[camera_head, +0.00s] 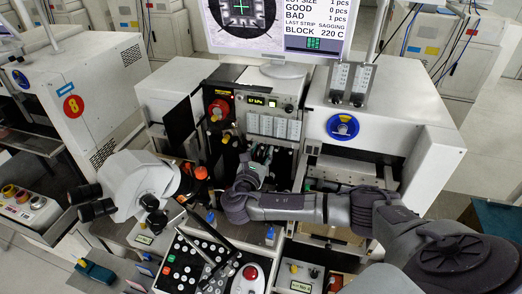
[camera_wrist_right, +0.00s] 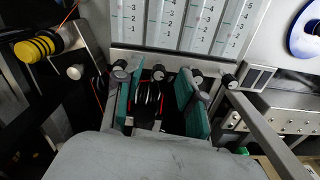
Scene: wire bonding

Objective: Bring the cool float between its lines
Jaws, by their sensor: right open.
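A flow meter panel (camera_head: 274,126) with several pale scale tubes stands above my right gripper. In the right wrist view the tubes (camera_wrist_right: 165,25) show numbered scales and small green marks. I cannot make out any float or which tube is the cool one. A row of small dark knobs (camera_wrist_right: 158,72) sits along the panel's lower edge. My right gripper (camera_wrist_right: 160,82) is open, with teal pads on its two fingers, just below and in front of the panel. One knob shows between the fingertips, and I cannot tell whether either finger touches anything. My left gripper is not in view.
A pressure display (camera_head: 257,100) and a red knob (camera_head: 218,107) are by the panel. A microscope (camera_head: 140,185) stands at left, and a monitor (camera_head: 277,68) above. Two more scale tubes (camera_head: 350,80) stand on the right machine. A yellow-black knob (camera_wrist_right: 36,47) is left of the fingers.

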